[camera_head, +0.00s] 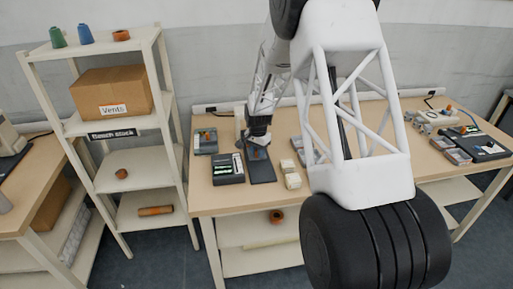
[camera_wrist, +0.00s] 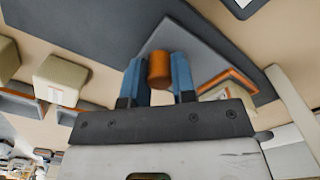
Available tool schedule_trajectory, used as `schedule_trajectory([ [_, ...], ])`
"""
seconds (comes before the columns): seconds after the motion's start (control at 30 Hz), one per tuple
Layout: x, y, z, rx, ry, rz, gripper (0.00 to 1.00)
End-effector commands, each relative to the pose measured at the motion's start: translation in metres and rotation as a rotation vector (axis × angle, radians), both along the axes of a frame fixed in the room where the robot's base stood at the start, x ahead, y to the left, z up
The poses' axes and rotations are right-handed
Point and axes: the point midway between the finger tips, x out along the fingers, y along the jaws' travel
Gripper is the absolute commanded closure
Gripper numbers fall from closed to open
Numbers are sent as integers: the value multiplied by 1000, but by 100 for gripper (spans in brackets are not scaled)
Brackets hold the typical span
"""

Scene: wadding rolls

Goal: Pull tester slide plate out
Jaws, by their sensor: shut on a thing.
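My gripper (camera_head: 258,140) is over the workbench, at a dark flat tester (camera_head: 262,172) lying on the wood top. In the wrist view my gripper (camera_wrist: 159,78) has its two blue fingers closed on a small orange-brown knob (camera_wrist: 159,68). Behind the knob lies a grey plate (camera_wrist: 205,52), which looks like the slide plate, on the darker tester surface (camera_wrist: 110,28). An orange-edged piece (camera_wrist: 232,80) shows beside the plate. How the knob joins the plate is hidden by the fingers. In the head view my gripper hides the plate's far end.
A black case with green-lit items (camera_head: 228,168) stands just left of the tester. Pale blocks (camera_head: 290,175) lie close on the right; a grey tray (camera_head: 205,141) is at the back left. Shelving (camera_head: 130,160) stands left. Bare wood lies along the bench front.

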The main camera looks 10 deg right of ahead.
Motion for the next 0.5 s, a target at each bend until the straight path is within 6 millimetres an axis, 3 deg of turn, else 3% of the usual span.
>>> schedule_trajectory([
  [0.5, -58, 0, 1, 1, -2, 0, 100],
])
